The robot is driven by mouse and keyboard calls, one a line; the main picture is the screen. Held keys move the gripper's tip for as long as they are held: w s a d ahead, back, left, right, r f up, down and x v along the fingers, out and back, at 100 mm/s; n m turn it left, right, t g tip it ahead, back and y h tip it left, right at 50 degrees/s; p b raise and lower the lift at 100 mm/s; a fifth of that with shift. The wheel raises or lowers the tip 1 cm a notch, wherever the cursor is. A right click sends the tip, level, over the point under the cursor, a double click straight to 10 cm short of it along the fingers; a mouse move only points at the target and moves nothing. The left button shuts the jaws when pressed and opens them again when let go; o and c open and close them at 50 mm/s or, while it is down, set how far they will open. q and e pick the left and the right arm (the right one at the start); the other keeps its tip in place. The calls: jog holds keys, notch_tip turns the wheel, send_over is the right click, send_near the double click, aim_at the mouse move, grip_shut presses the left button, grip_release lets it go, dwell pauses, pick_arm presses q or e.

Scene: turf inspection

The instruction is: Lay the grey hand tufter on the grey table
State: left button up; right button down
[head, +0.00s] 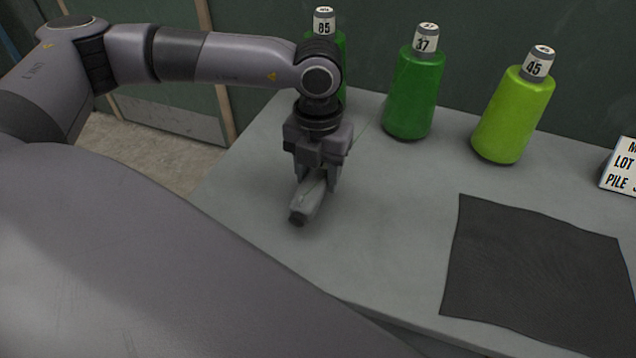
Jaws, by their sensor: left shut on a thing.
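The grey hand tufter (305,203) is a small grey tool with a dark end pointing toward me. It is low over the left part of the grey table (390,200), and I cannot tell whether it touches the top. My left gripper (318,180) points down and is shut on the tufter, hiding its rear part. My right gripper is not in view.
Green yarn cones marked 85 (340,60), 37 (414,90) and 45 (514,110) stand along the back of the table. A dark square mat (535,270) lies at the right. A white lettered sign (622,165) stands at the right edge. The table between tufter and mat is clear.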

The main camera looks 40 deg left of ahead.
aim_at(318, 172)
pick_arm(q)
jog(key=shift+f, duration=1.65)
jog(key=shift+f, duration=0.15)
jog(key=o, duration=1.3)
jog(key=shift+c, duration=0.2)
notch_tip(318, 172, up, 12)
jog(key=shift+r+b, duration=0.15)
jog(key=shift+b, duration=0.15)
